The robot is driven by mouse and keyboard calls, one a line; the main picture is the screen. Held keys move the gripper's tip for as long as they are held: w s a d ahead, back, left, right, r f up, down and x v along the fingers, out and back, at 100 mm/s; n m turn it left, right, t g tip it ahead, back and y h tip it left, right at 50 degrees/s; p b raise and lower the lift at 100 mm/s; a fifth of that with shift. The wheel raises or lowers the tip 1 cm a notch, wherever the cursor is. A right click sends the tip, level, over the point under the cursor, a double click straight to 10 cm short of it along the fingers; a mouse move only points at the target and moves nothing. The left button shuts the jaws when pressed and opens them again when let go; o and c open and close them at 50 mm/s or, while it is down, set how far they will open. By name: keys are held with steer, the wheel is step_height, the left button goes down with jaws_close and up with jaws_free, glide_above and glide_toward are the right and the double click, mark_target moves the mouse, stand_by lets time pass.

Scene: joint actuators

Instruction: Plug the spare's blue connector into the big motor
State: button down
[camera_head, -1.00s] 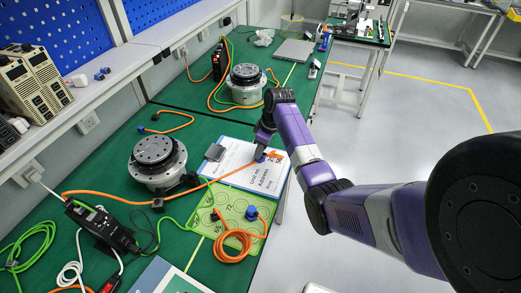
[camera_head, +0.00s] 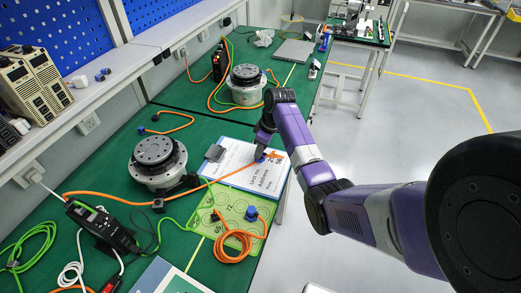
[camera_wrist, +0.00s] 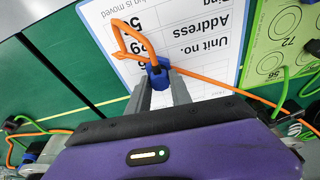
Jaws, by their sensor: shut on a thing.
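My gripper (camera_head: 262,153) is over the white clipboard sheet (camera_head: 240,160), shut on a blue connector (camera_wrist: 157,76). In the wrist view both grey fingers of the gripper (camera_wrist: 160,90) flank it. An orange cable runs from the held connector, loops over the sheet and trails right; in the head view this orange cable (camera_head: 120,194) stretches left toward a black drive box. A coiled orange cable (camera_head: 232,248) with its own blue connector (camera_head: 251,214) lies on the light-green mat.
The black drive box (camera_head: 100,225) and green and white cables lie at the front left. Another short orange cable with a blue end (camera_head: 155,117) lies behind the near motor. The light-green mat (camera_head: 205,200) adjoins the clipboard. The table's right edge is close to my arm.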

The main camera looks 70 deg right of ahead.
steer(key=shift+w+p+v, duration=0.2)
steer(key=shift+p+v, duration=0.5)
steer(key=shift+v, duration=0.05)
steer(key=shift+w+p+v, duration=0.15)
steer(key=shift+p+v, duration=0.55)
steer(key=shift+v, duration=0.05)
steer(key=shift+w+p+v, duration=0.2)
steer(key=shift+p+v, duration=0.5)
steer(key=shift+v, duration=0.1)
steer(key=shift+r, duration=0.1)
